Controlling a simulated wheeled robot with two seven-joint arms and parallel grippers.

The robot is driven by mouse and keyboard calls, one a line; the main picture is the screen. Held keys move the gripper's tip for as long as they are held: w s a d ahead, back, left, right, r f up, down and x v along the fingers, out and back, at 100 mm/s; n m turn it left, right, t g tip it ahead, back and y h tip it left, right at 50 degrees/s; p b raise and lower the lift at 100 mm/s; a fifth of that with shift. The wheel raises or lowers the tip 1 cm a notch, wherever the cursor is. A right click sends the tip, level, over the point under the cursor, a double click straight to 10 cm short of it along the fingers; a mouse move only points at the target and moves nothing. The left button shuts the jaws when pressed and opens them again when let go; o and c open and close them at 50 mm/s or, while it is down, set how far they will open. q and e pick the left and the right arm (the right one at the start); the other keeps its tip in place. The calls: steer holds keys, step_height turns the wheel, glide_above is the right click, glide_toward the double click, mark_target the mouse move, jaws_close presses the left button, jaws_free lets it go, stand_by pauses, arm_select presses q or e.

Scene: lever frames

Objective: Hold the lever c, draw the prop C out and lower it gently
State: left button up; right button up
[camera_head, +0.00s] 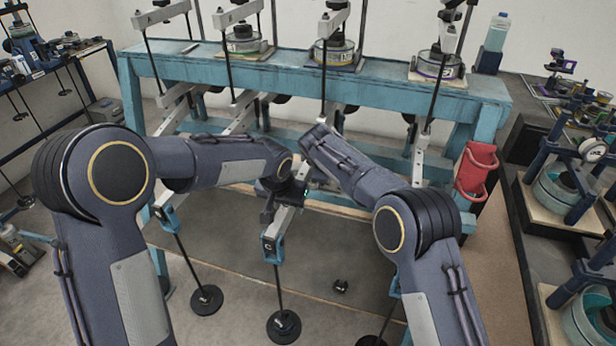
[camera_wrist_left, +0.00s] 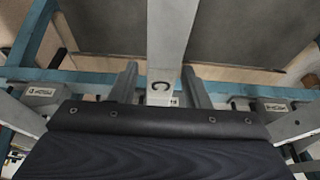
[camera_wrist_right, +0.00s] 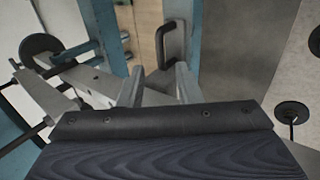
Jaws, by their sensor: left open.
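Lever c (camera_head: 286,216) is a pale bar with a blue end marked C, in the middle of the head view. A rod with a black disc weight (camera_head: 283,326) hangs from it. My left gripper (camera_head: 279,190) is at the lever; in the left wrist view its two fingers (camera_wrist_left: 160,85) stand open, one on each side of the lever (camera_wrist_left: 173,35). I cannot tell if they touch it. My right gripper shows in the right wrist view (camera_wrist_right: 158,86), fingers apart, near a dark U-shaped handle (camera_wrist_right: 163,45), perhaps prop C. In the head view my right forearm hides that area.
The blue frame (camera_head: 190,72) carries several similar levers, rods and round weights. A red container (camera_head: 475,170) hangs at its right leg. A small dark object (camera_head: 341,286) lies on the floor. A bench with fixtures (camera_head: 570,190) stands at the right.

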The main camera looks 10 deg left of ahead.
steer(key=x, duration=0.7)
steer(key=shift+w+f, duration=0.15)
steer(key=shift+f, duration=0.25)
arm_select(q)
steer(key=shift+c, duration=0.3)
jaws_close()
steer(key=shift+r, duration=1.1)
arm_select(e)
steer(key=shift+d+f, duration=0.1)
steer(key=shift+f, duration=0.1)
